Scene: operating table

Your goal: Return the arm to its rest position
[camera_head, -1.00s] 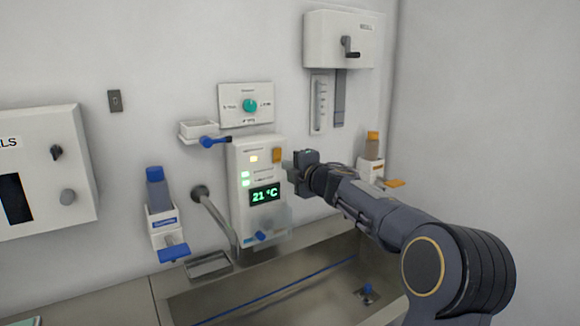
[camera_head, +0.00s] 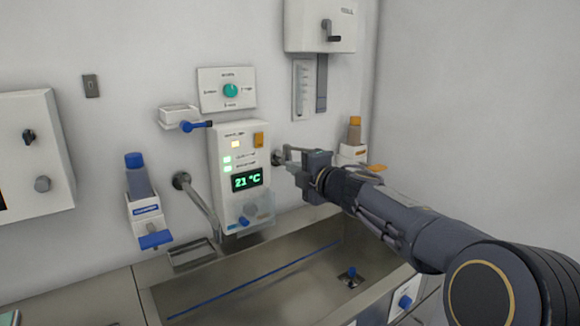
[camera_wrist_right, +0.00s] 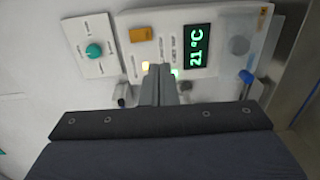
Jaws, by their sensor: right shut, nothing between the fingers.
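My right arm comes in from the lower right in the head view. Its gripper (camera_head: 284,158) is just right of the white control panel (camera_head: 226,202) with the green 21 °C display, in front of the wall. The gripper is shut and empty. In the right wrist view the closed fingers (camera_wrist_right: 160,84) point at the panel, whose display (camera_wrist_right: 197,46) shows turned on its side. I cannot tell the exact gap between fingertips and panel. My left gripper is not in view.
A steel sink (camera_head: 250,285) lies below the panel, with a tap (camera_head: 200,205) at its left. A blue-capped dispenser (camera_head: 143,205) hangs left; an orange-capped bottle (camera_head: 354,132) stands behind my arm. A dial plate (camera_head: 227,89) and a white box (camera_head: 320,25) are above.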

